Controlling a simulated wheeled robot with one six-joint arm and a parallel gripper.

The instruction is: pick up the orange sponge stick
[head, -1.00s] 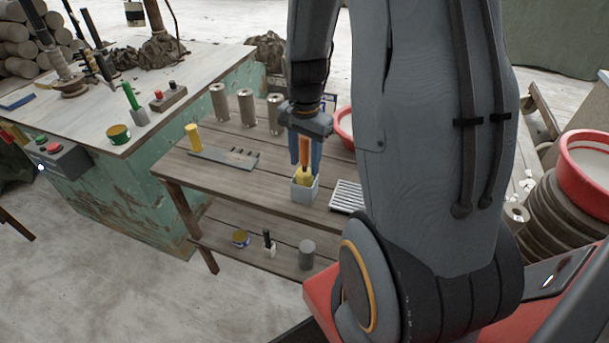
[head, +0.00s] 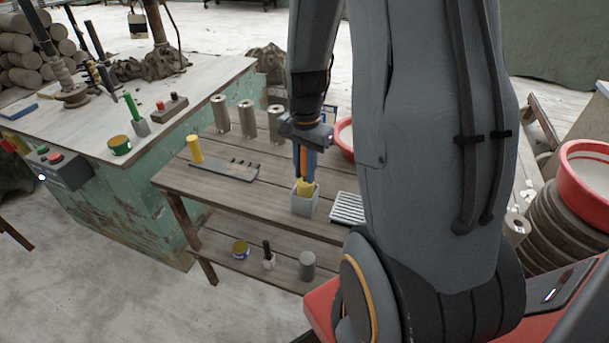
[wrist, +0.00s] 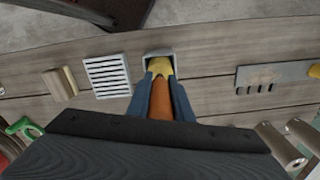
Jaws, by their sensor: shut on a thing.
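The orange sponge stick (wrist: 160,105) has an orange handle and a yellow sponge end. In the head view, its sponge end (head: 305,188) points down into a small grey square holder (head: 305,207) on the wooden table. My gripper (head: 306,178) has its blue fingers shut on the orange handle from above. The wrist view shows the handle between the two fingers, with the yellow end at the holder (wrist: 147,56). The lowest part of the sponge is hidden by the holder's walls.
A white slatted rack (head: 348,208) stands close right of the holder. Several grey cylinders (head: 247,112) stand behind. The wooden table (head: 262,196) is bare just left of the holder.

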